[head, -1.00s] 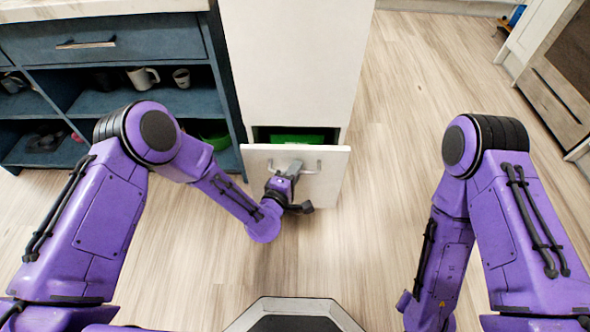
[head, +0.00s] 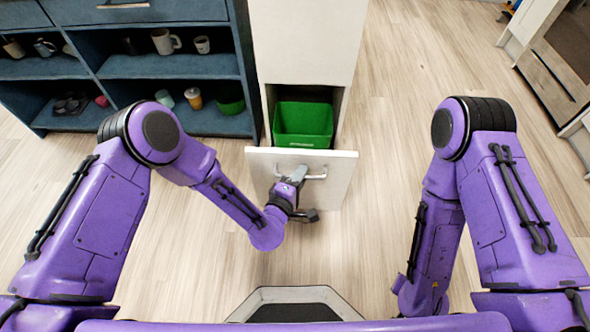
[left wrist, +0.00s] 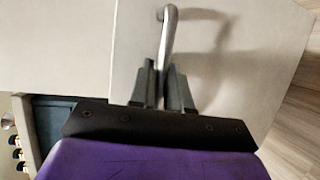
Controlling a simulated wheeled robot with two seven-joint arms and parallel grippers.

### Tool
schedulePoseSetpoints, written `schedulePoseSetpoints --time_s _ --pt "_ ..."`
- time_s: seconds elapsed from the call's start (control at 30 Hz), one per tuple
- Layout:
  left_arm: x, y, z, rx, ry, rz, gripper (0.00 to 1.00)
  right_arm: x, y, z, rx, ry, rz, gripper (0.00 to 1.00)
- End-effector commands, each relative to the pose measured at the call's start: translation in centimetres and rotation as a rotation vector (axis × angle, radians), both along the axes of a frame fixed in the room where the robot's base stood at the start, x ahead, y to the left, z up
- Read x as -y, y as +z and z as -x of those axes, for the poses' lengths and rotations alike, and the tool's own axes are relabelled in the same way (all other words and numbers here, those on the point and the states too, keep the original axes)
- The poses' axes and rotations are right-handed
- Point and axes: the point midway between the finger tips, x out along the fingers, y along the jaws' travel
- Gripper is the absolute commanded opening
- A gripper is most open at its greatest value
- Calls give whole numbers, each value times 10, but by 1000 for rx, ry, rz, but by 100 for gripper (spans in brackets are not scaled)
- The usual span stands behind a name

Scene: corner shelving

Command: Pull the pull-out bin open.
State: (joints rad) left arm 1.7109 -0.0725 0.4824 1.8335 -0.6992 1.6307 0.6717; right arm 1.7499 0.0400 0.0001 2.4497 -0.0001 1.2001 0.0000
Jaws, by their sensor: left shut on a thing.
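The pull-out bin's white front panel (head: 335,185) stands out from the tall white cabinet (head: 305,40) in the head view. A green bin (head: 303,122) shows behind the panel, inside the opening. My left gripper (head: 297,175) is shut on the metal bar handle (head: 315,176) of the panel. The left wrist view shows the handle (left wrist: 168,40) running between the two grey fingers (left wrist: 163,85), with the panel (left wrist: 225,75) behind. My right arm hangs at the right of the head view; its gripper is out of sight.
A dark blue open shelf unit (head: 150,66) with mugs, cups and a green bowl (head: 230,102) stands left of the cabinet. A wooden-fronted cabinet (head: 553,75) is at the far right. The wooden floor (head: 400,90) between is clear.

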Motion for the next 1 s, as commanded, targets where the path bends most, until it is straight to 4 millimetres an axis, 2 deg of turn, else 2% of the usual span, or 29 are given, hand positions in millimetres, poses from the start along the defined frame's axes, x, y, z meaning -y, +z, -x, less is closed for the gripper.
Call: schedulePoseSetpoints --time_s 0.43,0.47,0.5,0.83,1.0 --pt "2 0 3 0 -3 0 0 0 0 0 0 0 0 43" --pt "2 0 3 0 -3 0 27 0 0 0 0 0 0 43" --pt "2 0 3 0 -3 0 38 0 0 0 0 0 0 43" --pt "0 1 6 -1 -3 0 38 0 2 0 0 0 0 43" --pt "-14 9 33 -3 -5 -2 38 0 12 0 0 0 0 43"
